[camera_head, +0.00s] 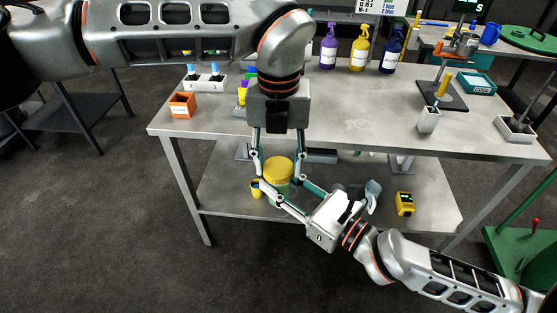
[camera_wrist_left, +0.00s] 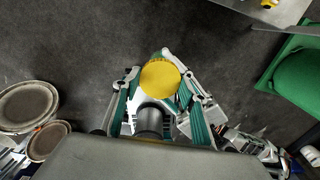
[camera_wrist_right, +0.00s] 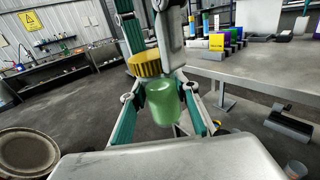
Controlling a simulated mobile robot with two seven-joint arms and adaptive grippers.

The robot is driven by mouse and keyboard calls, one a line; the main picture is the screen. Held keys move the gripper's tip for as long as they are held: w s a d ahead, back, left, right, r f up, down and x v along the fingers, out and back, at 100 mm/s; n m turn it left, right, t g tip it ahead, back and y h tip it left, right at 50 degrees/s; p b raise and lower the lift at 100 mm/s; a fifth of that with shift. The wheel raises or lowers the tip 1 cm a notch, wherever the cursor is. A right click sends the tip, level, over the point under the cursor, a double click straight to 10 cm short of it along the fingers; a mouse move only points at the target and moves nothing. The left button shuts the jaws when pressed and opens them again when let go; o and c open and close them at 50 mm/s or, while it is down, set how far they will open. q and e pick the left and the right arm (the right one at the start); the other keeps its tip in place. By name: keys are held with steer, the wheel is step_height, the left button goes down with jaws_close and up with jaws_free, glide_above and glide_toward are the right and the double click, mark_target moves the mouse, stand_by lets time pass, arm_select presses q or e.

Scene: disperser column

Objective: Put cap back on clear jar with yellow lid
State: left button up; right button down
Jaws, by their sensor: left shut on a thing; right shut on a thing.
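The yellow lid (camera_head: 278,168) is between the fingers of my left gripper (camera_head: 279,178), which points down and is shut on it. The lid's round top shows in the left wrist view (camera_wrist_left: 160,76). My right gripper (camera_head: 282,193) comes from the lower right and is shut on the clear, greenish jar (camera_wrist_right: 163,103). The jar is roughly upright in the right wrist view. There the lid (camera_wrist_right: 146,65) sits just above the jar's top and appears offset to the left. I cannot tell whether they touch. In the left wrist view the lid hides the jar.
Both grippers are in front of the metal workbench (camera_head: 350,118). On it stand spray bottles (camera_head: 359,48), an orange box (camera_head: 182,105) and a white holder (camera_head: 205,82). A yellow device (camera_head: 405,204) and a small yellow cup (camera_head: 256,189) are lower down. Open floor lies front left.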

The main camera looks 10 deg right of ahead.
arm_select(q)
steer(key=m, duration=0.5)
steer(key=shift+m, duration=0.4)
steer(key=m, duration=1.2)
steer(key=shift+m, duration=0.3)
steer(key=m, duration=0.6)
steer(key=shift+m, duration=0.4)
steer(key=o, duration=1.3)
step_height(320, 180, up, 12)
steer(key=shift+f, duration=0.1)
